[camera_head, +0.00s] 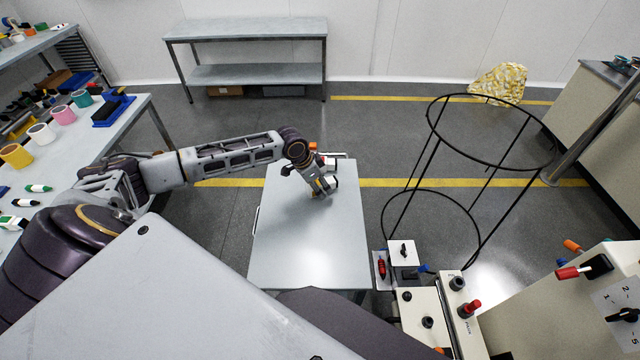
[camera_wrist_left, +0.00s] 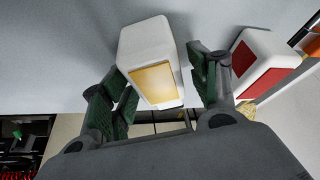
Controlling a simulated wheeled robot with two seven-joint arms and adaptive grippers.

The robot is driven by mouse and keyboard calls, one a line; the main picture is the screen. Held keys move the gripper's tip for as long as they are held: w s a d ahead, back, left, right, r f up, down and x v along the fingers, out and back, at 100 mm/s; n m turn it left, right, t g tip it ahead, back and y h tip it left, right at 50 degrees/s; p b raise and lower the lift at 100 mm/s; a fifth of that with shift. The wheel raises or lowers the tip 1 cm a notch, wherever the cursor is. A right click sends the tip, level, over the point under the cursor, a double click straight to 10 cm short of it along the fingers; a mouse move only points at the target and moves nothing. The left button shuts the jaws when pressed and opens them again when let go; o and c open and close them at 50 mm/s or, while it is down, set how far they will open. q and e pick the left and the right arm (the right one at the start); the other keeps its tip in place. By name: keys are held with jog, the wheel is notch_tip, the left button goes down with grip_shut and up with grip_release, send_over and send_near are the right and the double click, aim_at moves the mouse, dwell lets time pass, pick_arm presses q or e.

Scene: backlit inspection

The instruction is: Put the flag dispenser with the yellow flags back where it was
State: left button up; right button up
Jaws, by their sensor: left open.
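The flag dispenser with the yellow flags (camera_wrist_left: 155,66) is a white block with a yellow face. In the left wrist view it sits on the grey table top, between the two fingers of my left gripper (camera_wrist_left: 160,90). The fingers are open around it, with a gap on the right side; contact on the left is unclear. In the head view my left gripper (camera_head: 325,186) is low over the far part of the small table (camera_head: 305,235) and mostly hides the dispenser. My right gripper is out of view.
A white dispenser with a red face (camera_wrist_left: 268,62) stands close by on the right in the wrist view. An orange item (camera_head: 313,146) is at the table's far edge. The near table top is clear. A black wire ring stand (camera_head: 436,150) is to the right.

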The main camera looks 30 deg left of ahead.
pick_arm(q)
jog(key=shift+r, duration=0.15)
jog(key=v, duration=1.1)
jog(key=shift+b, duration=0.4)
jog(key=shift+s+r, duration=0.15)
jog(key=shift+r, duration=0.25)
